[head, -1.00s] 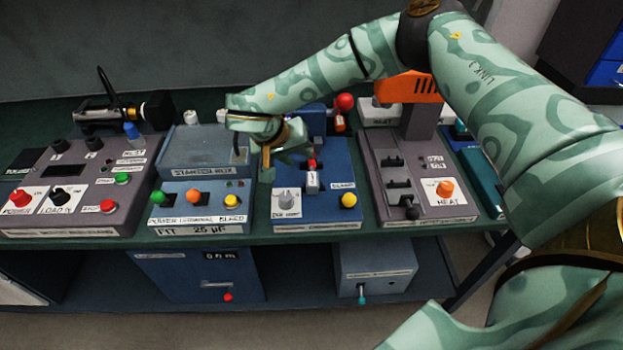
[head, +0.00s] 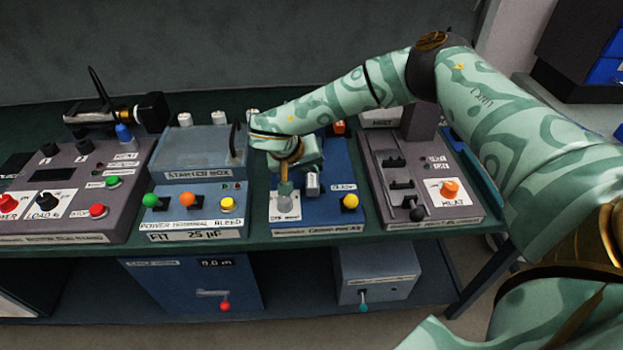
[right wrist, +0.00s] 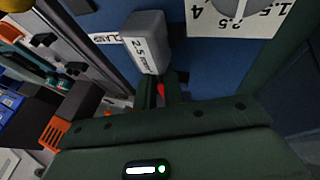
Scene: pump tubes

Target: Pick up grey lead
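A small grey block (head: 312,184) stands on the blue panel (head: 338,170) in the middle of the bench. I take it to be the grey lead, but cannot be sure. In the right wrist view the grey block (right wrist: 148,40) carries a white label reading 2.5. My right gripper (head: 285,188) points down just left of it in the head view, above the grey dial (head: 287,208). In the right wrist view my right fingers (right wrist: 160,92) lie close together beside the block, with something red near them. Whether they are apart or shut is unclear. My left gripper is out of view.
The heat unit (head: 440,187) with an orange knob stands on the right. A yellow knob (head: 350,202) is at the panel's front right. My right arm covers part of the bench's back.

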